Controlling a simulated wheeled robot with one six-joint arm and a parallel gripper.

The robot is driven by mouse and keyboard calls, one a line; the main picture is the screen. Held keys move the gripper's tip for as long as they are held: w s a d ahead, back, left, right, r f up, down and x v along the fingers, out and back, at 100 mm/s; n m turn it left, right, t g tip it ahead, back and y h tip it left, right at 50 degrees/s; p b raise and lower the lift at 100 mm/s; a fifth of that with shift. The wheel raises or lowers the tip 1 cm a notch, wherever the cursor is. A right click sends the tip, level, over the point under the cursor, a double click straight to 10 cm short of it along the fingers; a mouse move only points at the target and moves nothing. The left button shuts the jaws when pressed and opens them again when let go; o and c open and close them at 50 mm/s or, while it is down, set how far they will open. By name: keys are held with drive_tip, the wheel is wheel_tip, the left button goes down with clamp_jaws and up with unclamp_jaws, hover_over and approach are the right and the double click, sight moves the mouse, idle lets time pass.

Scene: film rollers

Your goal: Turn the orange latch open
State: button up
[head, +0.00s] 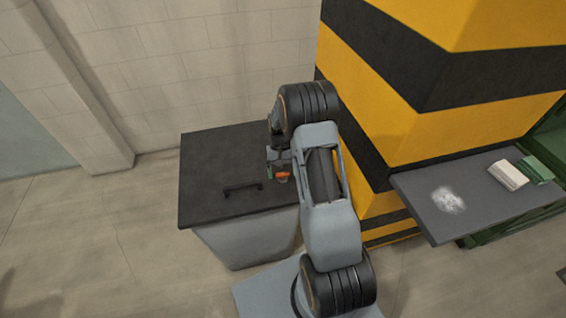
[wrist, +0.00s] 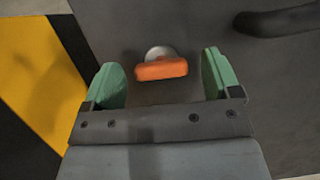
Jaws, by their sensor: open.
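The orange latch (wrist: 162,70) shows in the wrist view as a short bar lying roughly level, in front of a round silver base on a dark lid (wrist: 195,25). In the head view the orange latch (head: 282,175) is near the right side of the dark-topped chest (head: 215,160), partly covered by my gripper. My gripper (wrist: 160,80) is open, with one green fingertip on each side of the latch and a gap on both sides. In the head view my gripper (head: 278,170) is over the lid, mostly hidden by my arm. I cannot tell its height above the lid.
A black handle (head: 243,187) stands on the lid left of the latch. A yellow and black striped pillar (head: 400,90) rises close to the right of the chest. A grey shelf (head: 470,215) at right holds a white block (head: 508,174) and a green block (head: 535,169).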

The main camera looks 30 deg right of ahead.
drive_tip(key=v, duration=1.3)
drive_tip(key=shift+r, duration=0.25)
drive_tip(key=shift+d, duration=0.1)
drive_tip(key=s+a+r+n+t, duration=0.1)
drive_tip(key=s+a+r+t, duration=0.1)
drive_tip(key=s, duration=0.5)
drive_tip(key=s+a+r+n+t+h, duration=0.1)
drive_tip(key=s+a+r+t, duration=0.2)
drive_tip(key=s+a+r, duration=0.2)
drive_tip(key=s+a+r+n+t, duration=0.1)
drive_tip(key=s+a+r+t, duration=0.2)
drive_tip(key=s, duration=0.6)
drive_tip(key=shift+s+a+r+n+p, duration=0.2)
drive_tip(key=shift+a+r+n+p, duration=0.1)
drive_tip(key=shift+a+r, duration=0.15)
